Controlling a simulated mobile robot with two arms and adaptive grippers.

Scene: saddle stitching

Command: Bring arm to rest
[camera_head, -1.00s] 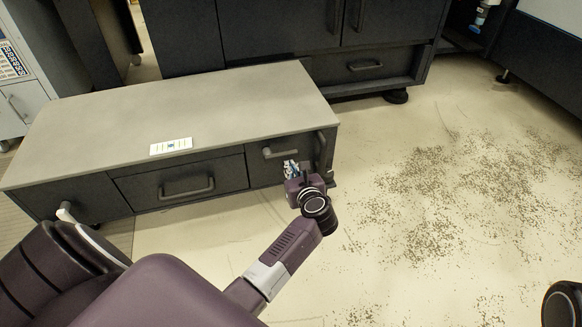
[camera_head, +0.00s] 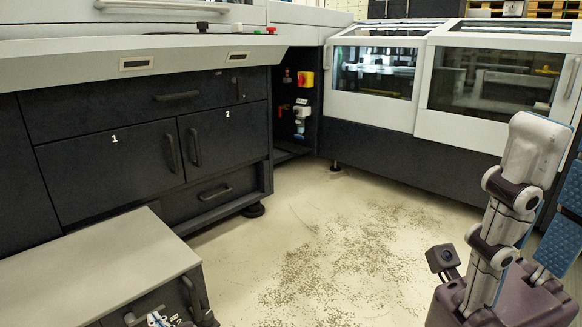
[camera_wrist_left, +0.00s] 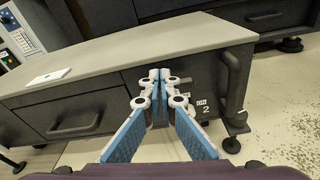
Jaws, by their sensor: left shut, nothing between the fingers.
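My left gripper (camera_head: 160,318) shows only in part at the bottom edge of the head view, in front of the low cabinet's handle side. In the left wrist view the left gripper (camera_wrist_left: 155,84) has its blue-padded fingers together at the tips, with nothing between them. It points at the cabinet front, near a door marked 2; contact cannot be told. My right gripper (camera_head: 538,160) stands large and close at the right of the head view, fingers pointing up, partly cut off by the edge. Its opening cannot be judged.
The low grey-topped cabinet (camera_head: 90,265) is at lower left; a white card (camera_wrist_left: 48,77) lies on it. Dark cupboards (camera_head: 110,165) stand behind. A machine with glass doors (camera_head: 490,80) is at the back right. The open floor (camera_head: 330,260) between has scattered grey specks.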

